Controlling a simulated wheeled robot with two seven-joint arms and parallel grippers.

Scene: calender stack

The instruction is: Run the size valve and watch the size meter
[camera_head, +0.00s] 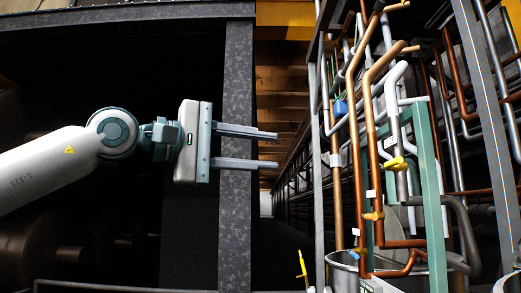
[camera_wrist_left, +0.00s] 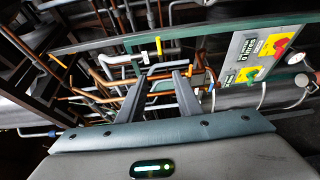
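My left gripper (camera_head: 276,151) is open and empty, its two fingers pointing right, left of the pipe rack and apart from it. In the left wrist view its fingers (camera_wrist_left: 165,74) point at the pipes. The rack carries a yellow valve handle (camera_head: 396,163) and an orange one (camera_head: 373,216). Which of the handles is the size valve I cannot tell. In the left wrist view a round white-faced gauge (camera_wrist_left: 301,80) shows at the right edge; its reading is too small to make out, and whether it is the size meter is unclear. My right gripper is not in view.
A dark metal post (camera_head: 236,150) stands behind my left gripper. Copper pipes (camera_head: 358,130) and a green post (camera_head: 430,190) crowd the right. A metal vat (camera_head: 345,262) sits low. A coloured sign panel (camera_wrist_left: 262,52) shows in the wrist view. The aisle behind is open.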

